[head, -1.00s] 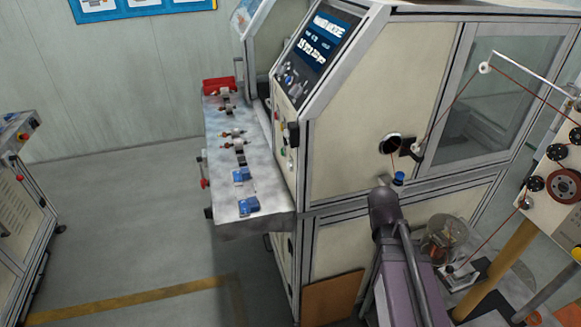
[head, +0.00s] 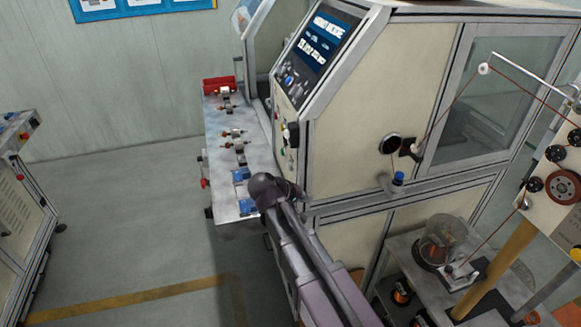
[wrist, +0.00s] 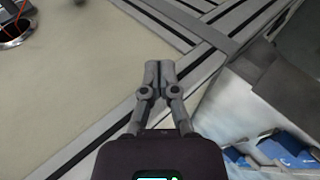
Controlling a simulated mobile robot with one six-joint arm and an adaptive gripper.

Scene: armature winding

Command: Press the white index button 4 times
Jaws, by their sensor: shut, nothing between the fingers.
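The winding machine (head: 375,120) stands in the middle of the head view, with a lit screen (head: 318,40) on its sloped console. Small knobs and buttons (head: 290,80) sit under the screen, and more controls run down the narrow front panel (head: 283,128). I cannot tell which one is the white index button. In the wrist view my gripper (wrist: 160,72) is shut and empty, over the machine's beige side panel and metal frame. No button shows in the wrist view. In the head view my arm covers the machine's lower front corner, and my fingertips cannot be made out.
A grey work shelf (head: 225,165) with a red bin (head: 218,85), small armatures and blue fixtures (head: 248,207) juts from the machine's front. A wire guide (head: 397,180) protrudes from the side. A wire stand (head: 560,150) is at right.

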